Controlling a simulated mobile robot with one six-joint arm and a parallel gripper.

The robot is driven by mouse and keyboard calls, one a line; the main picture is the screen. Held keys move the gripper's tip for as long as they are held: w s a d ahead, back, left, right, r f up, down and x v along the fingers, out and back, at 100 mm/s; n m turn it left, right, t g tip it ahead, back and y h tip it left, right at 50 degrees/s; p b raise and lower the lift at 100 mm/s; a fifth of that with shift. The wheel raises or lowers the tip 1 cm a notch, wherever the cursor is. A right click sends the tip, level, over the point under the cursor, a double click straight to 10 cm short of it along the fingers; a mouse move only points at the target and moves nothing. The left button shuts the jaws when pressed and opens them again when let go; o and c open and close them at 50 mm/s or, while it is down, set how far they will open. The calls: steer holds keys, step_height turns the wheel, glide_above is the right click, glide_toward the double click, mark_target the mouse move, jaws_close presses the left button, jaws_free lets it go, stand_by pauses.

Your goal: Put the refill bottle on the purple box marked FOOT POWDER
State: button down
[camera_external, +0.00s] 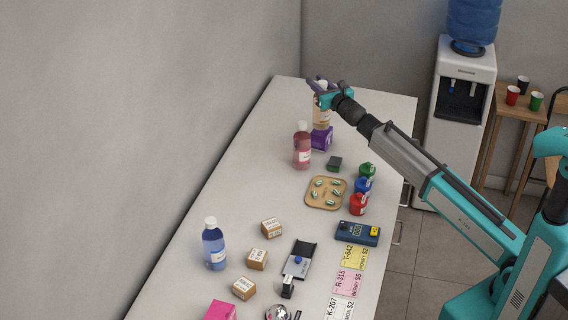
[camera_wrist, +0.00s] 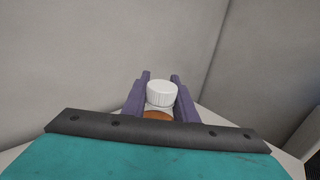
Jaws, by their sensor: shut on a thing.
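The refill bottle, an amber bottle (camera_external: 321,118) with a white cap, stands upright at the far end of the counter in the external view. Its lower end is at the top of the purple box (camera_external: 322,140); I cannot tell whether it touches or hovers just above. My gripper (camera_external: 320,87) is shut on the bottle near its top. In the wrist view the white cap (camera_wrist: 161,93) shows between the purple fingers of my gripper (camera_wrist: 160,98), with a little amber below it. The box is hidden in the wrist view, and its marking cannot be read.
A pink bottle (camera_external: 302,148) stands left of the box, and a small dark box (camera_external: 334,164) lies in front of it. The wall runs along the counter's left side.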

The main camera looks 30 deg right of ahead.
steer(key=shift+w+f+b, duration=0.2)
steer(key=shift+f+b, duration=0.3)
steer(key=shift+f, duration=1.35)
steer(key=c, duration=1.4)
jaws_free()
steer(key=shift+c, duration=0.2)
steer(key=s, duration=1.2)
